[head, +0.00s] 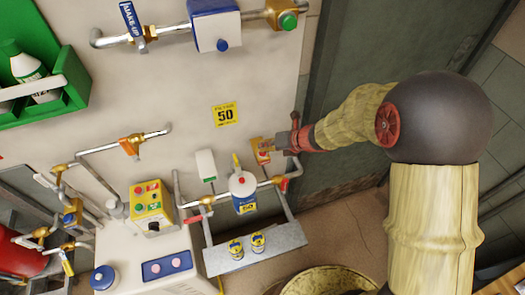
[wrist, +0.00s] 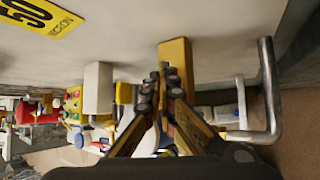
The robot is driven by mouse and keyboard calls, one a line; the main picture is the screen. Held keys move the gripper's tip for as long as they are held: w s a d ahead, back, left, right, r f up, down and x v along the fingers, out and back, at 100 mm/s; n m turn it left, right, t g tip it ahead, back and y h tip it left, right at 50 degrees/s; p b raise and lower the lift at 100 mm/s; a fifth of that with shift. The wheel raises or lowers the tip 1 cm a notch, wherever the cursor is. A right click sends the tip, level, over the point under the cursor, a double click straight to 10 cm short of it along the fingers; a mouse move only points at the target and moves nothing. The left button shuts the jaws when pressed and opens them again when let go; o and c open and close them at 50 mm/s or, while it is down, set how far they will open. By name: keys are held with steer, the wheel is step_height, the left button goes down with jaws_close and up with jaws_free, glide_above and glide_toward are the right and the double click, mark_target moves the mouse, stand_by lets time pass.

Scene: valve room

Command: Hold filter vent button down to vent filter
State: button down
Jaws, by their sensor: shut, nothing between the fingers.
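Which part is the vent button I cannot tell. My gripper (wrist: 155,82) is shut and empty, its tips close in front of the yellow box. Contact is unclear. My fingers partly hide the filter in the wrist view.
A white box (head: 205,165) is on the wall left of the filter. A grey shelf (head: 275,252) below holds two small cans. A yellow control box (head: 151,208) stands farther left.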

stand_by(0.3)
steer(key=shift+r+p, duration=0.85)
steer(key=shift+r, duration=0.1)
step_height(320, 180, up, 5)
steer(key=p, duration=0.4)
stand_by(0.4)
